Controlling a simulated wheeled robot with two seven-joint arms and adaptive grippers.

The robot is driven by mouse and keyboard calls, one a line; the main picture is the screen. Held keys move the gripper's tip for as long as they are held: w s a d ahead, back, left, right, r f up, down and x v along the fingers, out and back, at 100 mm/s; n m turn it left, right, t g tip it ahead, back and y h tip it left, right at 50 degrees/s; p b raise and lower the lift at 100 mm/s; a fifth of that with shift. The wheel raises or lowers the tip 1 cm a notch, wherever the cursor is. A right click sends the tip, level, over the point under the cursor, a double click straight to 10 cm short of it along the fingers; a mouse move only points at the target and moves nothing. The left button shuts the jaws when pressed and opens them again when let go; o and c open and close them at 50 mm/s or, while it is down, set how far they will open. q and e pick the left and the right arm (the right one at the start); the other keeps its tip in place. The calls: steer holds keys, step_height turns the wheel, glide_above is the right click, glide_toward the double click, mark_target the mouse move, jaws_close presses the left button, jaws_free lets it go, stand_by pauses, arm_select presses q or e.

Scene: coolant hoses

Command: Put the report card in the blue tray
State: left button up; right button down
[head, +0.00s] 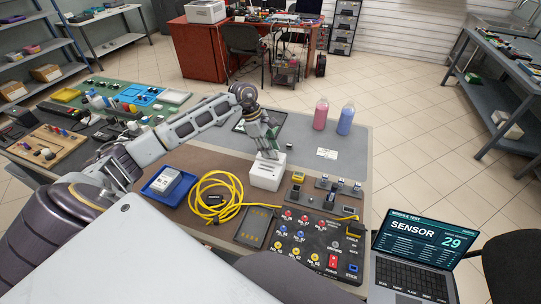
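The blue tray (148,190) lies on the brown mat left of centre, with a grey-white boxed device (168,181) in it. A small white box with dark slots (264,181) stands near the middle of the bench. My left gripper (269,154) points down at the top of this box, its fingertips at or just above it. I cannot tell whether it holds anything or touches the box. No report card can be made out for certain; a small white printed card (327,153) lies on the grey mat to the right. My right gripper is out of view.
A coiled yellow cable (216,198) lies between the tray and a dark button panel (305,240). Pink (320,115) and blue (346,119) bottles stand at the back right. A laptop (419,247) reads "SENSOR 29". The grey mat around the printed card is mostly clear.

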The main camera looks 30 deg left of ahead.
arm_select(q)
steer(key=shift+d+f, duration=0.2)
steer(key=shift+f, duration=0.4)
steer(key=shift+c, duration=0.2)
jaws_close()
